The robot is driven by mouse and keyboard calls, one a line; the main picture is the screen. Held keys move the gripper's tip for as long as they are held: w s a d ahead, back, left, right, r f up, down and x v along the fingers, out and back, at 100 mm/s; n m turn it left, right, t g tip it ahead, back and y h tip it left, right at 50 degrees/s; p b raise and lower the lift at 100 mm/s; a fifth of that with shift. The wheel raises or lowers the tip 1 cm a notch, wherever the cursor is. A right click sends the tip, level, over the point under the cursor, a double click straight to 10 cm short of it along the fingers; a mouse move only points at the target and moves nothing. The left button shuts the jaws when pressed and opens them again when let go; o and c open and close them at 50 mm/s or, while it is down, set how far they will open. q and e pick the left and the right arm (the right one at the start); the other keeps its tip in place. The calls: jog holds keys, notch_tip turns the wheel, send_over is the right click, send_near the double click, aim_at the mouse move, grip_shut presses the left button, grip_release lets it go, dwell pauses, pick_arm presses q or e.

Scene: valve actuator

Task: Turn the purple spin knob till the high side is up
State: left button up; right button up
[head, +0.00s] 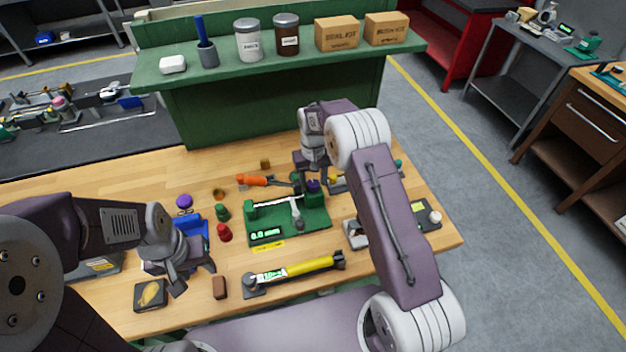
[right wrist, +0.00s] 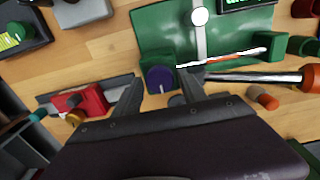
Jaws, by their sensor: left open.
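The purple knob (right wrist: 159,78) sits at the edge of the green fixture (head: 290,228). It has a thin white line on its face and also shows in the head view (head: 313,186), partly hidden by my right gripper (head: 318,180). In the right wrist view the right gripper's fingers (right wrist: 160,86) stand open, one on each side of the knob, with visible gaps. I cannot tell which side of the knob is high. My left gripper (head: 196,280) is open and empty over the left front of the table.
An orange-handled tool (head: 254,180) lies beside the fixture, its shaft near the knob. A yellow cylinder tool (head: 305,267) lies in front. Red (head: 224,233) and green (head: 222,213) small parts and another purple round part (head: 184,201) stand to the left.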

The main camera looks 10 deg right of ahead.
grip_shut()
jog(key=shift+m, duration=0.3)
jog(key=m, duration=0.3)
jog(key=shift+m, duration=0.4)
jog(key=m, duration=0.4)
jog(key=shift+m, duration=0.3)
jog(key=m, duration=0.4)
jog(key=shift+w+r+m, duration=0.1)
jog(key=shift+m, duration=2.3)
